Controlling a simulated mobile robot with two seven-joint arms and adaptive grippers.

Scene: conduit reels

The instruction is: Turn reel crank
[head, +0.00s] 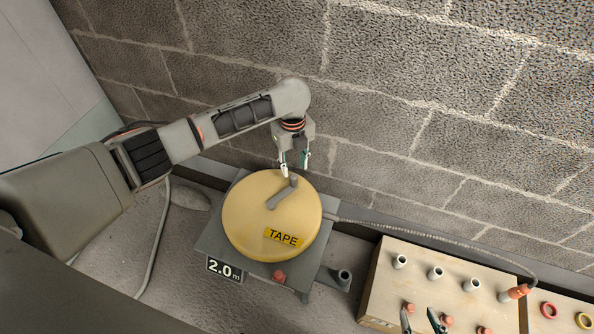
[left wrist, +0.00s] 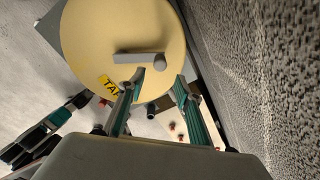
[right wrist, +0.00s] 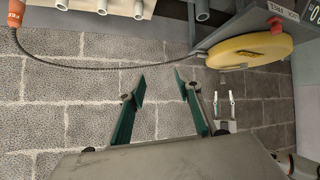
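The yellow reel (head: 250,225) with a "TAPE" label lies flat on a grey base. Its grey crank (head: 281,195) lies across the top, with a short knob (head: 293,180) at the end nearer the wall. My left gripper (head: 294,168) is open and empty just above the knob. In the left wrist view the crank (left wrist: 136,58) and its knob (left wrist: 159,61) show beyond the spread fingertips (left wrist: 159,82), not between them. My right gripper (head: 421,319) is open and empty at the bottom of the head view. The reel's edge also shows in the right wrist view (right wrist: 250,50).
A block-work wall (head: 400,120) stands close behind the reel. A wooden box (head: 385,290) with several grey sockets and orange caps stands at the right. A grey conduit (head: 420,233) runs from the reel to an orange plug (head: 514,292). A red button (head: 279,276) sits on the base's front.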

